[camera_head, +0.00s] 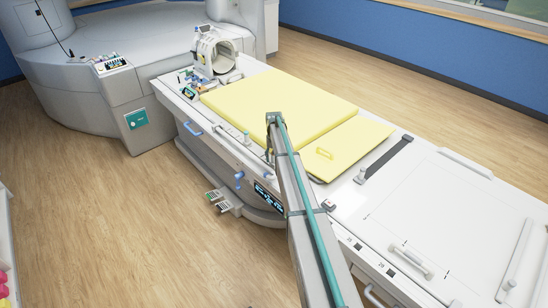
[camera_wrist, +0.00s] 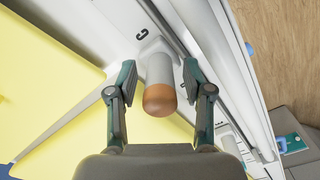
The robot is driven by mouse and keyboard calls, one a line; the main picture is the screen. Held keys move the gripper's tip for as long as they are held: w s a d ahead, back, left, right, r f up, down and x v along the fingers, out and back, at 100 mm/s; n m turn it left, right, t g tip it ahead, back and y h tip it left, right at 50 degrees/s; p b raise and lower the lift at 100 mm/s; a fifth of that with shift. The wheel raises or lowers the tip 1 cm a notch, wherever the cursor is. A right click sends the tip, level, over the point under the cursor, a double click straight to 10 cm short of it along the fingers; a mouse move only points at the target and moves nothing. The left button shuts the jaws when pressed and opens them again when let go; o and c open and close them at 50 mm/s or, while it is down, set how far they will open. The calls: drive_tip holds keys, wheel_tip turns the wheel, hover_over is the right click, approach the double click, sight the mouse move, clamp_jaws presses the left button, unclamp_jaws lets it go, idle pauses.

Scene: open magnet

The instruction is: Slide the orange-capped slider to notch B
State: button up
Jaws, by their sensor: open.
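The orange-capped slider (camera_wrist: 159,95) shows in the wrist view as a pale round post with an orange-brown cap, standing at a rail along the table edge. A letter C (camera_wrist: 142,34) is printed on the white surface beside it, just past its base. My gripper (camera_wrist: 158,78) is open, with one finger on each side of the post; I cannot tell whether either touches it. In the head view my gripper (camera_head: 269,152) is over the table's near edge, and I cannot make out the orange cap there. I see no letter B in either view.
Yellow pads (camera_head: 285,103) cover the table's middle, and one shows at left in the wrist view (camera_wrist: 45,70). A ring-shaped coil (camera_head: 215,52) stands at the far end. A blue handle (camera_head: 192,129) juts from the table's side. The wooden floor (camera_head: 110,215) is mostly clear.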

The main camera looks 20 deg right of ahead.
clamp_jaws()
idle(0.3)
drive_tip(key=s+d, duration=0.1)
drive_tip(key=s, duration=0.2)
drive_tip(key=s+b, duration=0.1)
drive_tip(key=s, duration=0.2)
drive_tip(key=s+d+b, duration=0.1)
drive_tip(key=s, duration=0.1)
drive_tip(key=shift+s+d, duration=0.35)
drive_tip(key=shift+s, duration=0.05)
drive_tip(key=shift+w, duration=0.1)
unclamp_jaws()
drive_tip(key=shift+r, duration=0.1)
